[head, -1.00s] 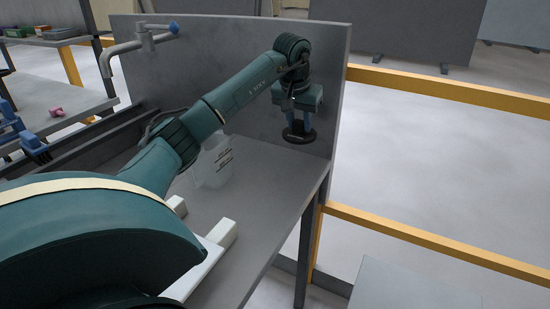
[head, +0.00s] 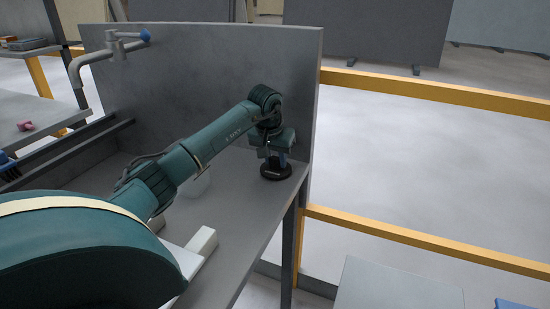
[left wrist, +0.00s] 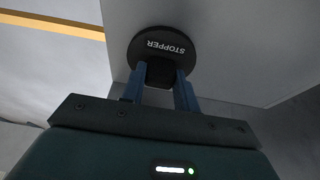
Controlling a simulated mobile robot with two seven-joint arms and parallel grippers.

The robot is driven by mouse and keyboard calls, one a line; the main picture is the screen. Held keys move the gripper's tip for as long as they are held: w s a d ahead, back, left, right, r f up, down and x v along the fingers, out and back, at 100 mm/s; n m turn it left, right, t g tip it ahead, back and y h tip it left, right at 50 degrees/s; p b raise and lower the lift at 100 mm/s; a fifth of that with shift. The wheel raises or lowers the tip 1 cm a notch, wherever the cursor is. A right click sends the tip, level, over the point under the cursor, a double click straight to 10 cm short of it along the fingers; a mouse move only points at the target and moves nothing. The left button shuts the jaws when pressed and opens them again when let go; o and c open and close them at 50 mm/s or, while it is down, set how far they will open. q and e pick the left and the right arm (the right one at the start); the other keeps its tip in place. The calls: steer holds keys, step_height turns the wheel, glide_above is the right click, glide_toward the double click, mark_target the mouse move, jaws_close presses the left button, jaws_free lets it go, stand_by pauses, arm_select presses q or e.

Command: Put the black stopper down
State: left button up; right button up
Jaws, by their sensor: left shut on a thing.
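The black stopper (head: 275,172) is a round black disc with a grip, at the far right corner of the grey stone slab (head: 235,225). My left gripper (head: 275,158) is above it, shut on its grip with blue fingers. The stopper is level and at or very close to the slab's surface; I cannot tell whether it touches. In the left wrist view the stopper (left wrist: 163,42) shows its white "STOPPER" lettering, with the grip between the two fingers (left wrist: 160,88). My right gripper is not in view.
A grey back panel (head: 215,60) stands behind the slab. A white bar-shaped piece (head: 203,242) lies nearer. A tap (head: 110,50) is at the back left. The slab's right edge is close to the stopper.

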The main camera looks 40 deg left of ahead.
arm_select(q)
steer(key=shift+f, duration=0.1)
steer(key=o, duration=1)
steer(key=shift+r, duration=0.45)
steer(key=v, duration=1.1)
steer(key=shift+s+d+r+p, duration=0.1)
steer(key=shift+s+r+p, duration=0.1)
steer(key=shift+p, duration=0.1)
